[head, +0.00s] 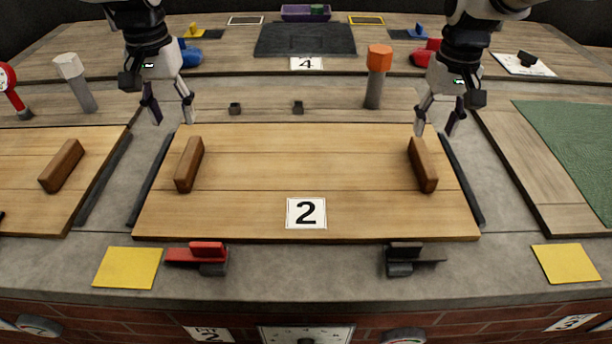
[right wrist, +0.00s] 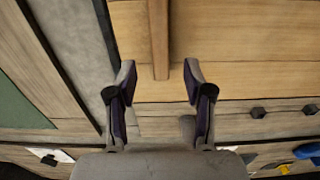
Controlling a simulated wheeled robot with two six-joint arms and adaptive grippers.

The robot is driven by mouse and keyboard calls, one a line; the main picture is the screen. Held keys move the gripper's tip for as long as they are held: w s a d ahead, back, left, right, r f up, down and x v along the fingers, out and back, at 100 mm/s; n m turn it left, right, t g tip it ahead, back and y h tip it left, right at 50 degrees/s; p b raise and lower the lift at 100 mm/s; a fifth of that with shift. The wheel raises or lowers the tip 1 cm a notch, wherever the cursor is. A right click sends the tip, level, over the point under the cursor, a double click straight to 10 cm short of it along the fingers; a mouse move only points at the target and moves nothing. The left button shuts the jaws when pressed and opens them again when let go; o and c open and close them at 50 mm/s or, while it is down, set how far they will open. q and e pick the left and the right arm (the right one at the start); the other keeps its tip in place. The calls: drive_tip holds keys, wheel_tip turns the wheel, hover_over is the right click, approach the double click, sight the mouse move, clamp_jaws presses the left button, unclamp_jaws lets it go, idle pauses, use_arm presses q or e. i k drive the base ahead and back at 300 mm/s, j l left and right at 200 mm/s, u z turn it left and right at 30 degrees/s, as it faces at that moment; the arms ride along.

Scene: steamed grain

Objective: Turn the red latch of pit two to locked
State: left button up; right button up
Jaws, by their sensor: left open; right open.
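The red latch (head: 198,254) of pit two sits on the grey front ledge, below the left part of the wooden lid (head: 250,220) marked 2. Its red arm points left, toward a yellow card. A black latch (head: 408,257) sits on the ledge at the lid's right part. My left gripper (head: 170,115) is open and empty above the lid's back left corner, behind the left brown handle (head: 189,164). My right gripper (head: 436,128) is open and empty near the right brown handle (head: 423,165); in the right wrist view this handle (right wrist: 158,40) shows between and beyond the fingertips.
Yellow cards (head: 128,268) (head: 565,263) lie at both ends of the ledge. An orange-topped post (head: 377,75) and a white-topped post (head: 75,82) stand behind. A green mat (head: 575,145) lies at right. The ledge around the red latch is clear.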

sight(199, 251)
drive_tip(key=k, duration=1)
